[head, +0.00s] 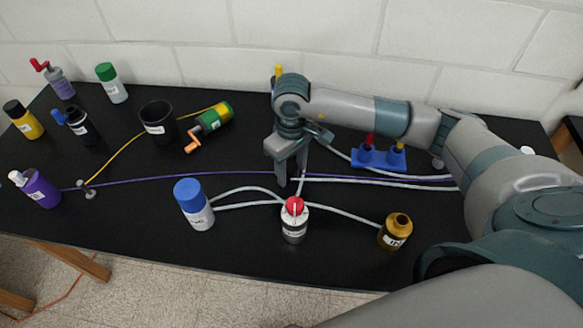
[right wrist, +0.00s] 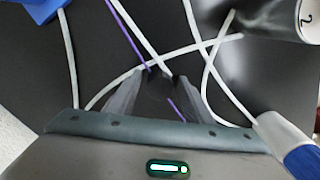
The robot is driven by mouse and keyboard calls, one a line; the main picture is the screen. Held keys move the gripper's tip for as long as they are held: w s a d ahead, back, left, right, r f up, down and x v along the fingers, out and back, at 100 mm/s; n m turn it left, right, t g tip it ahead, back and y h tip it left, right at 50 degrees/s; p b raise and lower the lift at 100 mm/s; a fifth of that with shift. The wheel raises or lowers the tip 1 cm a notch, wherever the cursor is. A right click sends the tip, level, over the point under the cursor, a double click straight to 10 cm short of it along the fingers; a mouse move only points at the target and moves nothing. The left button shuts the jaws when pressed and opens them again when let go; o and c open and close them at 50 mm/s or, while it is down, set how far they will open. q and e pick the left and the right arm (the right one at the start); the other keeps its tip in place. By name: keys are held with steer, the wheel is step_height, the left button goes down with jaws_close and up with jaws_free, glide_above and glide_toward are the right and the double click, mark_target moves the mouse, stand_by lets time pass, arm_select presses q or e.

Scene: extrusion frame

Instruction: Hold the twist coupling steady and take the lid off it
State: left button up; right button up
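The twist coupling appears to be the silver-grey cylinder (head: 293,234) with a label, standing upright near the front edge of the black table. Its red lid (head: 294,204), with a pale bar across it, sits on top. Part of what looks like its pale body (right wrist: 302,18) shows at the top right of the right wrist view; the lid is out of that picture. My right gripper (head: 292,180) points down behind the coupling, apart from it. In the right wrist view its fingers (right wrist: 160,74) are apart, with only cables and table below. My left gripper is not in view.
A blue-capped white bottle (head: 195,207) stands left of the coupling, and an open brown bottle (head: 394,234) right. White cables (head: 345,212) and a purple cable (head: 165,179) cross the table. A blue holder (head: 379,158) stands behind right. A black cup (head: 159,123) and several containers stand left.

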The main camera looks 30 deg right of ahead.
mark_target(291, 166)
steer(key=shift+r, duration=0.25)
step_height(291, 166, up, 5)
steer(key=shift+w+f+b, duration=0.1)
steer(key=shift+f+b, duration=0.1)
steer(key=shift+b, duration=0.7)
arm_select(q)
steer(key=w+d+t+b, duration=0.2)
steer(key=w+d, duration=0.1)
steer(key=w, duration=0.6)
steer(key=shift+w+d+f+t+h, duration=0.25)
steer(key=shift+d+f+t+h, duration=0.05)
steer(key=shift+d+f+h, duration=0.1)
arm_select(e)
step_height(291, 166, up, 7)
steer(key=shift+o, duration=0.6)
